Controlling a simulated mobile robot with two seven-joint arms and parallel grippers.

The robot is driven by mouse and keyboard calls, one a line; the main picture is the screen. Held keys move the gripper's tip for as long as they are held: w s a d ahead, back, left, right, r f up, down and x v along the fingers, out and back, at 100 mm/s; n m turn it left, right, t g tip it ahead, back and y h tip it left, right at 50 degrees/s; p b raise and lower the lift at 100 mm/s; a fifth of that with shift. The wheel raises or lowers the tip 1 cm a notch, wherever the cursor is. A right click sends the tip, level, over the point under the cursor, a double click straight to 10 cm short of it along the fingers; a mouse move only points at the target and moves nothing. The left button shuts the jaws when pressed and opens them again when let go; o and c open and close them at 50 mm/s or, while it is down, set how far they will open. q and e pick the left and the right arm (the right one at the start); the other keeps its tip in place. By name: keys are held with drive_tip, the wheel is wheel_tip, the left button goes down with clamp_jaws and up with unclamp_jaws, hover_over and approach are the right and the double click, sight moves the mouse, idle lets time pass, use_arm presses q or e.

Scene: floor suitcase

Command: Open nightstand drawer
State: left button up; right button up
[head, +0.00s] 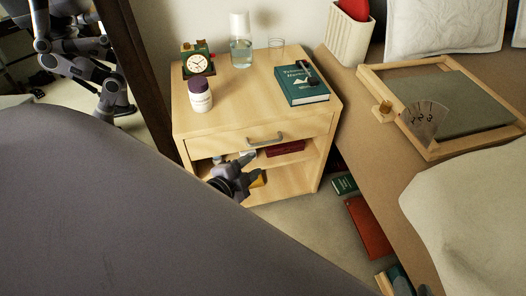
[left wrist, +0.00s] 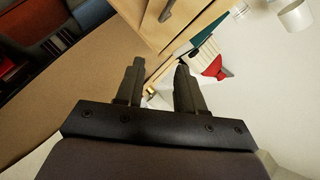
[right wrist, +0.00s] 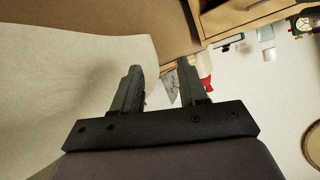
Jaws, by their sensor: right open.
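The light-wood nightstand (head: 228,103) stands near the middle of the head view. Its drawer front (head: 225,146), with a grey bar handle (head: 265,140), looks flush with the cabinet; I see no gap. My left gripper (head: 258,169) is in front of the open shelf, below and left of the handle and apart from it. In the left wrist view the left gripper (left wrist: 160,66) is open and empty, with the handle (left wrist: 167,10) at the top edge. My right gripper (right wrist: 160,68) is open and empty; it does not show in the head view. The handle also shows in the right wrist view (right wrist: 306,23).
A clock (head: 199,64), a white bottle (head: 200,95), a glass carafe (head: 241,52) and a green book (head: 301,86) stand on top. A dark red book (head: 285,148) is on the shelf. The bed (head: 360,130) is at right, and my grey body blocks the lower left.

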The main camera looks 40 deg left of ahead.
use_arm(q)
drive_tip(key=w+a+f+m+t+b, duration=0.1)
drive_tip(key=w+a+f+m+b, duration=0.1)
drive_tip(key=w+b, duration=0.3)
drive_tip(key=w+a+f+m+t+y+b, duration=0.1)
drive_tip(key=w+a+f+m+b, duration=0.1)
drive_tip(key=w+f+b, duration=0.3)
drive_tip(key=shift+w+a+b, duration=0.4)
drive_tip(key=shift+w, duration=0.75)
use_arm(e)
drive_tip(key=a+f+y, duration=0.2)
drive_tip(key=a+f, duration=0.2)
drive_tip(key=f, duration=0.1)
drive_tip(key=shift+w+a+f+y, duration=0.25)
drive_tip(key=shift+w+f+y, duration=0.05)
drive_tip(key=shift+w+f, duration=0.1)
use_arm(q)
clamp_jaws()
